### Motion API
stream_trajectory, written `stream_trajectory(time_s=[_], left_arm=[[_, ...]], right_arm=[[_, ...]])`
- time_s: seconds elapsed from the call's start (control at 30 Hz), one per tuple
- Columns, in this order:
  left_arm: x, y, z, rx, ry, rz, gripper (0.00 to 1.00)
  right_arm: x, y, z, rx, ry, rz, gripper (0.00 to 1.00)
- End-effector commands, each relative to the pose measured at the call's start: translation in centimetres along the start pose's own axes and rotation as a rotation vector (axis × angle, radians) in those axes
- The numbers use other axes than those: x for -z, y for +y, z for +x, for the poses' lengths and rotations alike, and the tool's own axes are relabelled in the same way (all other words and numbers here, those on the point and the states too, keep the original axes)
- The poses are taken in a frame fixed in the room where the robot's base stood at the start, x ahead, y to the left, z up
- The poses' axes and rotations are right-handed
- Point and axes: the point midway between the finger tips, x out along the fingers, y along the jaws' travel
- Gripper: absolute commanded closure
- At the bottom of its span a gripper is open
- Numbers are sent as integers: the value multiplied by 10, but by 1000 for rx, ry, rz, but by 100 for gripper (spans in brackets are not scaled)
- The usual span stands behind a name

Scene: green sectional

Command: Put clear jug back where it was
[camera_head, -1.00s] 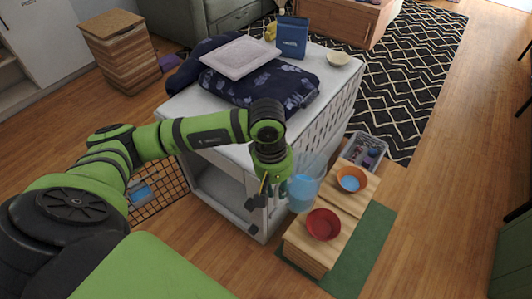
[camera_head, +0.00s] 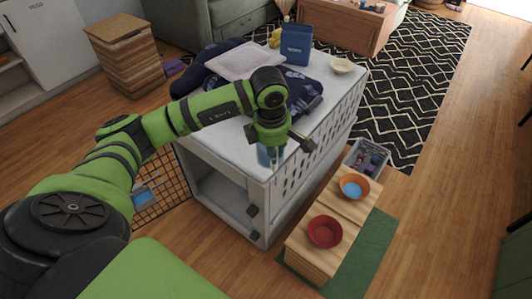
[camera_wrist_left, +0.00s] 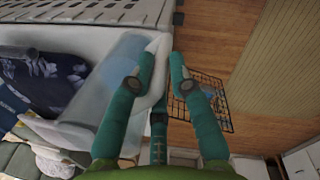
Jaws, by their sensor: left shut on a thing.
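The clear jug (camera_head: 264,156) holds something blue. In the head view it shows only in part, below my left gripper (camera_head: 272,146), over the front end of the white crate's top (camera_head: 232,150). In the left wrist view the jug (camera_wrist_left: 112,88) lies to the left of the fingers. Its pale handle is between the fingertips, and my left gripper (camera_wrist_left: 162,68) is shut on it. I cannot tell whether the jug's base touches the crate top. My right gripper is not in view.
A red bowl (camera_head: 325,231) and an orange bowl (camera_head: 354,187) with blue content stand on a low wooden step (camera_head: 312,258). Dark patterned cloth (camera_head: 306,98), a pale tray (camera_head: 244,60), a blue box (camera_head: 296,46) and a cream bowl (camera_head: 342,66) occupy the crate's far part.

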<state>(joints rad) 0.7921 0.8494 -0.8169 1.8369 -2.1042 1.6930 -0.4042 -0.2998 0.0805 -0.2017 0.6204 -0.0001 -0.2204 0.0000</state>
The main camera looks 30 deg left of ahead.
Motion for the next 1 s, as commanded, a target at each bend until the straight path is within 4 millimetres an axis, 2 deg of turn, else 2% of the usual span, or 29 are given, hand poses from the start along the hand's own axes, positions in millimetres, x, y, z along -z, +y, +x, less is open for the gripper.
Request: stream_trajectory(time_s=[0.03,0.2,0.33,0.47,0.7,1.0], left_arm=[[7,10,5,-1,1,-6,100],[22,34,25,-3,-2,-2,100],[28,43,34,-3,-4,2,100],[30,44,41,-1,-3,3,100],[32,40,72,-1,-3,3,100],[32,40,76,-4,-3,4,100]], right_arm=[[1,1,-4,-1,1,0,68],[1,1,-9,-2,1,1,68],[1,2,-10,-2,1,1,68],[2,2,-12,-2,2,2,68],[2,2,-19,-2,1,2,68],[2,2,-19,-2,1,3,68]])
